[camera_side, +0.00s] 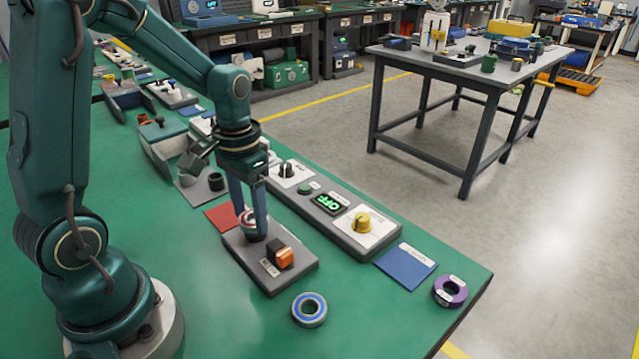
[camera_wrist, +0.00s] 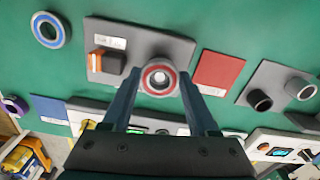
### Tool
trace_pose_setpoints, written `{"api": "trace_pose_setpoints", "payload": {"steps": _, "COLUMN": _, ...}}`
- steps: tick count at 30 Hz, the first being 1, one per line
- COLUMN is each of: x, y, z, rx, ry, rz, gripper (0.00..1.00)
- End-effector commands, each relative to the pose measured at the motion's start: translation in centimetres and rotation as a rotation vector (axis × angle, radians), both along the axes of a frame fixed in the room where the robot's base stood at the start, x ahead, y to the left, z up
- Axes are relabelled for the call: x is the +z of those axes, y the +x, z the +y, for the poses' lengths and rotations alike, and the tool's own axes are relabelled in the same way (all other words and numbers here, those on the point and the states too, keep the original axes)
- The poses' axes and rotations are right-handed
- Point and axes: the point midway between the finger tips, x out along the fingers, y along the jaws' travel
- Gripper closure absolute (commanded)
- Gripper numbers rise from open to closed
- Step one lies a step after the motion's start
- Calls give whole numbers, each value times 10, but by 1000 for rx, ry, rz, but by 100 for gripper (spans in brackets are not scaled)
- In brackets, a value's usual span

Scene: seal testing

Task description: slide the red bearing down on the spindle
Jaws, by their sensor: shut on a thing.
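The red bearing (camera_wrist: 148,72), a metal ring with a red band, sits between my fingertips in the wrist view. It also shows in the side view (camera_side: 246,215), partly hidden by my fingers. A bright round metal end, the spindle (camera_wrist: 160,80), shows inside the ring's bore. I cannot tell how far down the spindle the bearing is. The spindle stands on a grey base plate (camera_side: 290,278), which also shows in the wrist view (camera_wrist: 150,40). My gripper (camera_side: 252,225) points down over this plate, shut on the red bearing.
An orange-and-black switch (camera_side: 283,256) stands on the same plate, close to my fingers. A blue bearing (camera_side: 309,309) and a purple ring (camera_side: 450,291) lie on the green table. A control panel with a yellow knob (camera_side: 362,222) runs behind. Red (camera_side: 222,217) and blue (camera_side: 405,264) mats lie flat.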

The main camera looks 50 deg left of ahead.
Motion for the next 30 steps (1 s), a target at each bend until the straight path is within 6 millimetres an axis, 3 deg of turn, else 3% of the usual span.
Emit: {"api": "trace_pose_setpoints", "payload": {"steps": 30, "x": -11, "y": 0, "z": 0, "rx": 0, "ry": 0, "rz": -1, "gripper": 100}}
